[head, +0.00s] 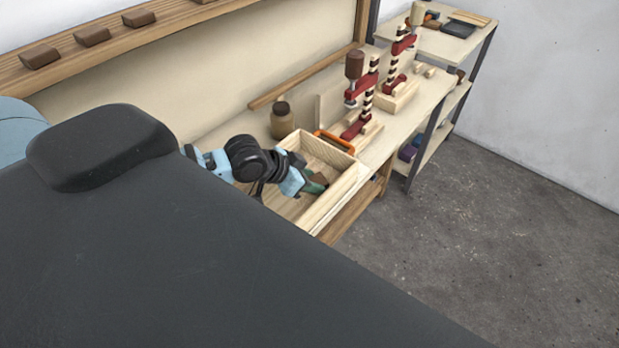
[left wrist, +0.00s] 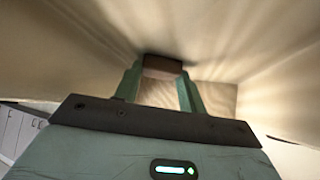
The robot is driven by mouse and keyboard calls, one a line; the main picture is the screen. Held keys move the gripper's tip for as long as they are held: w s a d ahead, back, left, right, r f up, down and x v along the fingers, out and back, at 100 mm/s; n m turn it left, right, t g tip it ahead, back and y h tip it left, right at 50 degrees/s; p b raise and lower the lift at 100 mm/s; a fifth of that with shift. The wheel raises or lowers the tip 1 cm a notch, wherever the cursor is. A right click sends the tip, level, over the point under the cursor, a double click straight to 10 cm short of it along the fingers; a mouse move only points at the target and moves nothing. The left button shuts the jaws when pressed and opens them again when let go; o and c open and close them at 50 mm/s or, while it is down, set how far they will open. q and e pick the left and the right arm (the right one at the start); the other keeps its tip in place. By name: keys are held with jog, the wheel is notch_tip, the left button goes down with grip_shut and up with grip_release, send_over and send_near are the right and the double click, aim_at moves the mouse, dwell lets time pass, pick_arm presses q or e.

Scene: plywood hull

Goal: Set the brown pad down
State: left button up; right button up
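My left gripper (head: 317,183) reaches down into an open light-wood box (head: 345,187) on the bench. In the left wrist view its two green fingers stand on either side of a brown pad (left wrist: 163,67), which is held at the fingertips. A little of the brown pad (head: 320,177) also shows in the head view, mostly hidden by the gripper. In the left wrist view pale surfaces surround the pad, and I cannot tell whether the pad touches the one behind it. My right gripper is not in view.
Several similar brown blocks (head: 92,36) sit on the wooden rail at upper left. A jar (head: 283,122) stands behind the box, and an orange handle (head: 335,142) lies by its far edge. Red clamps (head: 362,95) stand further along the bench. A shelf (head: 440,45) is beyond.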

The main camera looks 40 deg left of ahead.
pick_arm(q)
jog(key=o, duration=0.4)
jog(key=shift+o, duration=0.2)
jog(key=shift+r, duration=0.15)
jog(key=v, duration=1.2)
